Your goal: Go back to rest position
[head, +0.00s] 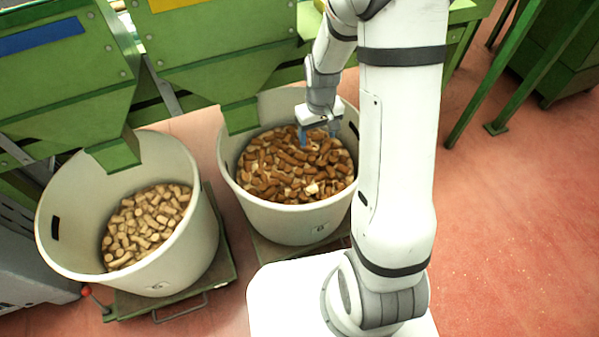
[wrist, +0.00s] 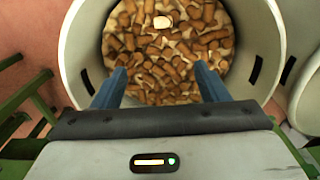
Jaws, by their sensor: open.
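My gripper (head: 318,134) is over the right-hand bin, its blue fingers just above the corks. In the wrist view my gripper (wrist: 160,84) has its two fingers wide apart with nothing between them. The right-hand white bin (head: 290,222) is partly filled with brown and pale cork pieces (head: 280,170). Those corks also fill the middle of the wrist view (wrist: 165,60), with one paler piece (wrist: 162,22) near the top. My arm hides part of this bin's right side in the head view.
A second white bin (head: 190,245) with light tan corks (head: 145,225) stands to the left. Both bins stand on green wheeled bases under green machines (head: 215,50) with chutes. A green stand (head: 515,90) is at the upper right. The reddish floor (head: 520,220) at right is clear.

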